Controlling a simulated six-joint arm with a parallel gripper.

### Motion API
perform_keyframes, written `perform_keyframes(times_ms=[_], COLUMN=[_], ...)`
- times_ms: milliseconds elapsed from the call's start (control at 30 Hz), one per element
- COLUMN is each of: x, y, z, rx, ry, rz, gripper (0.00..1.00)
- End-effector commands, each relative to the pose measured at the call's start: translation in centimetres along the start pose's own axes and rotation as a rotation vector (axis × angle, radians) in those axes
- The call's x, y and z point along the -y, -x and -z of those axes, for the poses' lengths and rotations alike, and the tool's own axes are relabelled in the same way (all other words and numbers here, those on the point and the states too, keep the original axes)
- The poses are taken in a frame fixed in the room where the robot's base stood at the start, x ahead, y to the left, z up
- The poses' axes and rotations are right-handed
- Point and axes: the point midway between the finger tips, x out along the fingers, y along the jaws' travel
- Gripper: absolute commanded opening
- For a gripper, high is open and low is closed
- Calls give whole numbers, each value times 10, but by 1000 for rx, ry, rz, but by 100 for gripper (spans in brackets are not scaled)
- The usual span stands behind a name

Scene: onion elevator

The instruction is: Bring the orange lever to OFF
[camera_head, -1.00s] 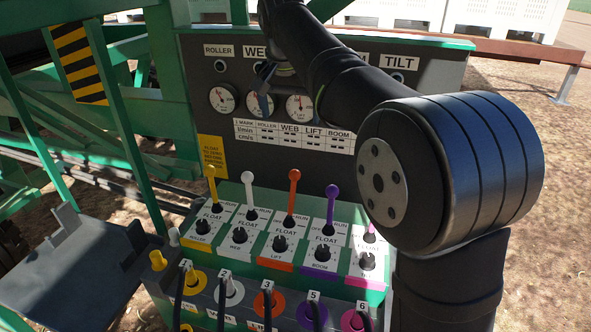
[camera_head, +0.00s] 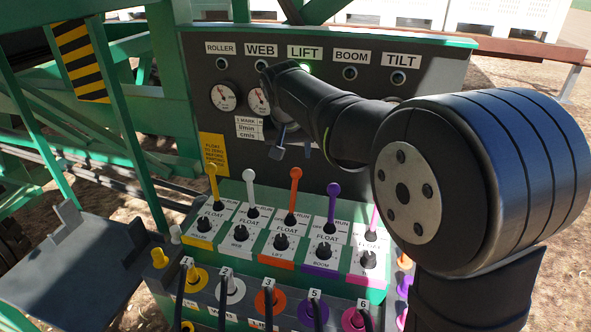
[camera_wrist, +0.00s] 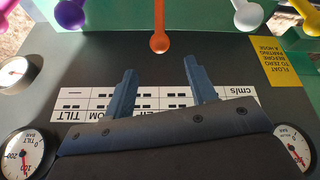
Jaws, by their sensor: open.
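The orange lever (camera_head: 294,196) has a ball knob and stands nearly upright in the LIFT slot, in the middle of the lever row. In the wrist view the orange lever (camera_wrist: 160,32) hangs from the top edge, just beyond my fingertips and roughly between them. My gripper (camera_head: 294,153) is open and empty, in front of the panel and a little above the knob. Its two blue fingers (camera_wrist: 158,75) are apart in the wrist view. The lever does not touch them. RUN print is readable on the lever plates; OFF beside the orange lever is too small to read surely.
A white lever (camera_head: 249,190) and a yellow lever (camera_head: 212,184) stand to the left, a purple lever (camera_head: 333,204) to the right. Black knobs and hose couplings sit below. The gauge panel (camera_head: 335,175) stands behind. A green lamp (camera_head: 304,68) glows under LIFT.

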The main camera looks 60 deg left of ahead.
Motion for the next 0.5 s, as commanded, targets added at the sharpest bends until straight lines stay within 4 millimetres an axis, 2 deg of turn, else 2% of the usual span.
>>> perform_keyframes(times_ms=[33, 200, 300, 500], x=[0, 0, 0, 0], y=[-14, -48, -65, -84], z=[-1, 0, -1, 0], rx=[5, 4, 4, 1], ry=[0, 0, 0, -1], rz=[-2, -1, -1, 0], gripper=[52, 52, 52, 52])
